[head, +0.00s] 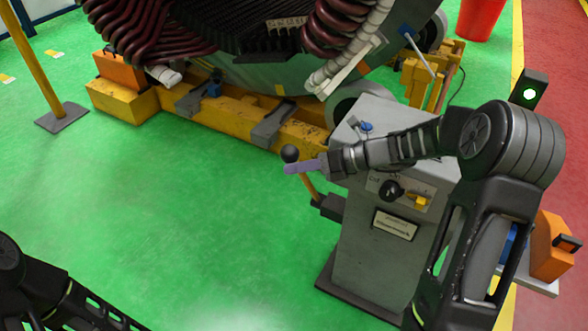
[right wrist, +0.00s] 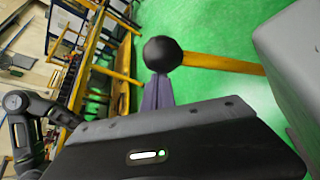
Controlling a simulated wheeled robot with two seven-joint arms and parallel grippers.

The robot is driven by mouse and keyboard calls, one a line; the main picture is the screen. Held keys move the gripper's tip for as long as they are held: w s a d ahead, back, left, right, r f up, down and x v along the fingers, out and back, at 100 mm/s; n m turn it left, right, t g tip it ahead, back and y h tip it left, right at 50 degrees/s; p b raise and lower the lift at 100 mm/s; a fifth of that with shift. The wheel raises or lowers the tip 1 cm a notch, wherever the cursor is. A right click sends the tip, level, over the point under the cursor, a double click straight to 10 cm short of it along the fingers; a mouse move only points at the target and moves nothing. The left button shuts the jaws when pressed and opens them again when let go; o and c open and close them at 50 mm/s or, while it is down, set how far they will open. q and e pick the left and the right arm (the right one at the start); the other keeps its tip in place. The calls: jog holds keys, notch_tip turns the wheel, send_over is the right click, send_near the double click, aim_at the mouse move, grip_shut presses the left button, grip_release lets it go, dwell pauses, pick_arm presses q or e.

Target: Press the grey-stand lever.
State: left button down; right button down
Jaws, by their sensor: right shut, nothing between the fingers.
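The grey stand (head: 375,240) stands on the green floor right of centre in the head view. Its lever is a yellow rod with a black ball knob (head: 290,153) on the stand's left side. In the right wrist view the knob (right wrist: 162,54) and the yellow rod (right wrist: 222,63) show just beyond the fingertips. My right gripper (head: 290,169) is shut and empty, its purple fingers at the knob, just below it in the head view. In the wrist view the fingertips (right wrist: 158,80) meet the knob's edge; I cannot tell whether they touch. My left gripper is out of view.
A large stator with dark red windings (head: 335,25) rests on a yellow base (head: 235,130) behind the stand. A black knob switch (head: 390,190) and a yellow part sit on the stand's front. An orange box (head: 552,248) is at right. Green floor (head: 190,220) is clear at left.

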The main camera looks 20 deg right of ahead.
jog(key=v, duration=0.7)
jog(key=shift+s+d, duration=0.2)
jog(key=shift+d, duration=0.1)
jog(key=shift+r, duration=0.1)
